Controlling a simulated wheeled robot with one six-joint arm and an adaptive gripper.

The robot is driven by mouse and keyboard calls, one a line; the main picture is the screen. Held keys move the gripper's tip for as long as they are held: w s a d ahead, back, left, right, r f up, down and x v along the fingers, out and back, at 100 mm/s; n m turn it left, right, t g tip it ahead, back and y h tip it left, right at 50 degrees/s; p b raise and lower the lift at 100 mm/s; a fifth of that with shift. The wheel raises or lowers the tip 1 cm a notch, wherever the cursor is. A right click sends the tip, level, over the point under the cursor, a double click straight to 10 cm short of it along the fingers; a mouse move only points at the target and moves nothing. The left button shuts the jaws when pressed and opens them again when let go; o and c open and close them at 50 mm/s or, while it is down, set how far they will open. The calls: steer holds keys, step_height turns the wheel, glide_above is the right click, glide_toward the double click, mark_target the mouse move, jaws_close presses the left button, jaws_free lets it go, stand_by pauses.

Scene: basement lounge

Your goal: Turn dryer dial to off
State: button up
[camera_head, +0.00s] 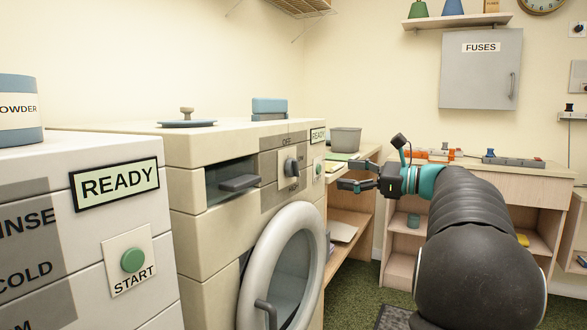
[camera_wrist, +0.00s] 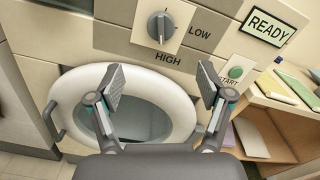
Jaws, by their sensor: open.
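The dryer (camera_head: 205,225) is a beige machine with a round glass door. Its dial (camera_head: 291,168) is a grey knob on a light plate, with OFF printed above it. In the wrist view the dial (camera_wrist: 160,27) is at the top centre, with LOW to its right and HIGH below. Its grip bar looks roughly upright there; I cannot tell which end is the pointer. My gripper (camera_head: 343,176) is open and empty, to the right of the dial and apart from it. In the wrist view my gripper (camera_wrist: 160,83) has its fingers spread over the door area, below the dial.
The round door (camera_wrist: 185,91) lies below the dial, with a green START button (camera_wrist: 236,72) to the dial's right. A shelf unit (camera_head: 345,205) stands right of the dryer. A washer (camera_head: 90,250) is at left.

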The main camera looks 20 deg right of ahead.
mark_target(298, 168)
steer(key=x, duration=1.3)
steer(key=shift+w+a, duration=0.2)
steer(key=shift+w, duration=0.05)
steer(key=c, duration=1.2)
